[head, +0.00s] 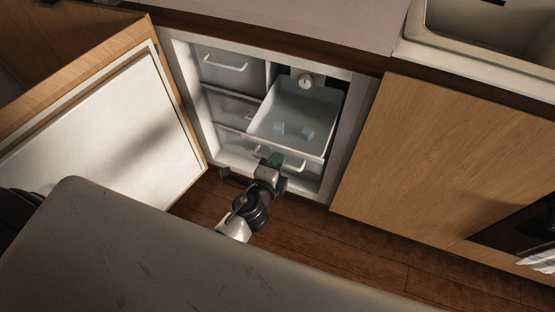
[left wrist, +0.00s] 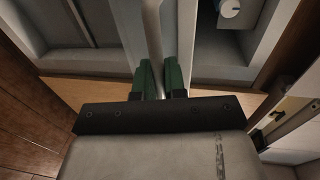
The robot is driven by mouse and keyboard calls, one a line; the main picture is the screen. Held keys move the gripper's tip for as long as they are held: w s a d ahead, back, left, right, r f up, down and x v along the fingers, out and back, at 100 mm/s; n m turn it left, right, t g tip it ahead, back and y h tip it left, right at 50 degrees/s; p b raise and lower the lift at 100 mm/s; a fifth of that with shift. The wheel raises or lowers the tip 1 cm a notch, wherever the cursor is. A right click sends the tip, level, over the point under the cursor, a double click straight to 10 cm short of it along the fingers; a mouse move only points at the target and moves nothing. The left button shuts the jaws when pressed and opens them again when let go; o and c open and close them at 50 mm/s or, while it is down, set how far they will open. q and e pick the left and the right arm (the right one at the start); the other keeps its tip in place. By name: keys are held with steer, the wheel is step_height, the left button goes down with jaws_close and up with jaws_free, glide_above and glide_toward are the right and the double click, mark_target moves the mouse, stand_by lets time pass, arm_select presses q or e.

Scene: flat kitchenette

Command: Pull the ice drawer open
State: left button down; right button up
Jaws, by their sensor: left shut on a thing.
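The ice drawer (head: 296,111) is a pale open-topped tray in the right half of the open freezer compartment. It stands out from the compartment, and ice cubes (head: 308,133) lie inside it. Its light handle (head: 292,166) is at the low front. My left gripper (head: 275,160) is at that front, below the drawer's rim. In the left wrist view its green fingers (left wrist: 159,75) are shut on a pale upright bar (left wrist: 153,35), which looks like the handle. The fingers hide the gripped part. My right gripper is not in view.
The white-lined wood door (head: 105,125) stands open at the left. Other closed drawers (head: 226,65) fill the compartment's left side. A round white knob (head: 305,82) sits above the ice drawer. A wood cabinet front (head: 440,150) is at the right. Wood floor (head: 330,240) shows below.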

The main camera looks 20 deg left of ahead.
arm_select(q)
steer(key=c, duration=1.2)
jaws_free()
steer(key=shift+s, duration=0.25)
steer(key=s, duration=0.3)
steer(key=s+r+b, duration=0.1)
steer(key=s, duration=0.2)
steer(key=s+r, duration=0.1)
steer(key=s, duration=0.3)
steer(key=shift+a, duration=0.2)
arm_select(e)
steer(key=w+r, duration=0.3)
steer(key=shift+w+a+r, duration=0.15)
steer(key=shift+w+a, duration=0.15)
